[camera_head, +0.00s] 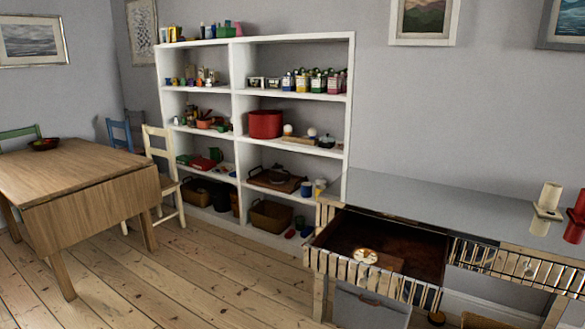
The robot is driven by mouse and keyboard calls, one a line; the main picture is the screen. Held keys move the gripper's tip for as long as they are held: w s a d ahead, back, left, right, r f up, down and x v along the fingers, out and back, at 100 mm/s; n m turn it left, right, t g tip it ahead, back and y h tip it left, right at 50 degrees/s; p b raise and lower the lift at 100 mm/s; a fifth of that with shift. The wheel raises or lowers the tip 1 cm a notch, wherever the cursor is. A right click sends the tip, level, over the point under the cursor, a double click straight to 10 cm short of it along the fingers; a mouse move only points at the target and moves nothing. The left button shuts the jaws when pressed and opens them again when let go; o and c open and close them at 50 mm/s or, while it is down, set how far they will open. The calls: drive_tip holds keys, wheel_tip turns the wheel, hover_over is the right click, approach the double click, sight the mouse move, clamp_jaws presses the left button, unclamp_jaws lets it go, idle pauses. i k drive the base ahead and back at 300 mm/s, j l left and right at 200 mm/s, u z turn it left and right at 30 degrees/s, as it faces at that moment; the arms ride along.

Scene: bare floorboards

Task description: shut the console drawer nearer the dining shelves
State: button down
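The console (450,205) stands against the wall at the right, with a grey top and slatted wooden fronts. Its left drawer (395,284), the one nearer the dining shelves (240,100), is pulled out, and its dark inside is visible. A brown item with a round gold-and-white face (366,256) lies in it. The console's right drawer (500,262) looks shut, though its right end is cut off by the picture edge. My gripper is not in view.
A grey bin (370,310) stands under the open drawer. A wooden table (75,180) with chairs stands at the left. Bare floorboards (210,270) lie free between table and console.

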sight(419, 284)
drive_tip(key=k+j, duration=0.1)
drive_tip(key=k, duration=0.15)
drive_tip(key=i+j+z, duration=0.1)
drive_tip(key=z, duration=0.4)
drive_tip(key=i+j+z, duration=0.25)
drive_tip(key=z, duration=0.25)
drive_tip(key=i+j+z, duration=0.2)
drive_tip(key=z, duration=0.3)
